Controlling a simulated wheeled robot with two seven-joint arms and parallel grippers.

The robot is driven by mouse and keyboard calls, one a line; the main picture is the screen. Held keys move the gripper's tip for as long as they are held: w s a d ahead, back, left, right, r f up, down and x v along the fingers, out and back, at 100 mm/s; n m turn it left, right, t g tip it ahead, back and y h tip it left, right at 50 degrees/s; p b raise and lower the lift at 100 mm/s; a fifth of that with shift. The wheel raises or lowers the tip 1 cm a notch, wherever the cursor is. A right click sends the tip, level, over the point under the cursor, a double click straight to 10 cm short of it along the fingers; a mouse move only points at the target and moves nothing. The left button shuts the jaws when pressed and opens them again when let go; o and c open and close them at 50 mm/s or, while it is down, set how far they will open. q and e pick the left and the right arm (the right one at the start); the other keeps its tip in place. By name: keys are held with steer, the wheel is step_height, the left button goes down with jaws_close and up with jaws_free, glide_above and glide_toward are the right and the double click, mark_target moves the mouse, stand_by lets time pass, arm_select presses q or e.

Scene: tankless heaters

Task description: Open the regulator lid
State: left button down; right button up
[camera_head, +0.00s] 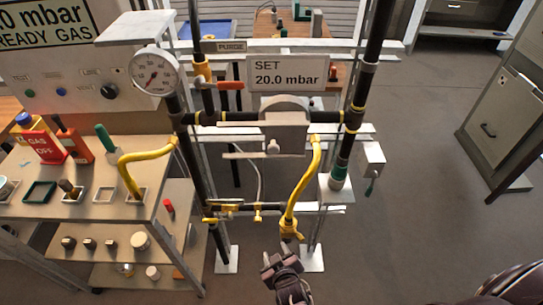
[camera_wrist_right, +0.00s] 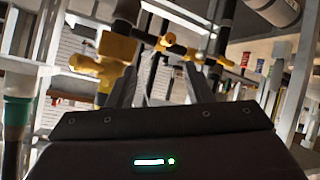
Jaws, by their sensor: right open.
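The regulator (camera_head: 284,133) is a grey, round-topped housing on the black horizontal pipe, below the "SET 20.0 mbar" sign (camera_head: 288,74). A small pale knob or cap (camera_head: 272,146) shows on its front. I cannot make out a separate lid edge. My right gripper (camera_head: 278,259) is low in front of the pipe frame, below and apart from the regulator. It is open, and nothing shows between its fingers, which also show in the right wrist view (camera_wrist_right: 160,88). Yellow fittings (camera_wrist_right: 112,58) appear beyond them there. My left gripper is not in view.
A yellow hose (camera_head: 303,190) hangs between the regulator and my right gripper, ending just above the gripper. A pressure gauge (camera_head: 154,72) and a red-handled valve (camera_head: 230,86) are left of the regulator. A bench (camera_head: 100,207) with parts stands left.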

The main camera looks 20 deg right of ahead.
mark_target(273, 151)
steer(key=w+a+r+m+t, duration=0.1)
steer(key=w+a+r+t, duration=0.1)
steer(key=r, duration=0.6)
steer(key=w+a+r+m+t, duration=0.1)
steer(key=w+r+t, duration=0.1)
steer(key=r, duration=0.5)
step_height(273, 151, up, 19)
steer(key=s+d+m+t+h+b, duration=0.2)
steer(key=d+m+h, duration=0.1)
steer(key=m+h, duration=0.15)
steer(key=b+x, duration=0.2)
steer(key=x, duration=0.4)
steer(key=shift+w+a+f+b, duration=0.1)
steer(key=shift+w+a+b, duration=0.05)
steer(key=shift+b, duration=0.15)
steer(key=shift+w, duration=0.5)
jaws_close()
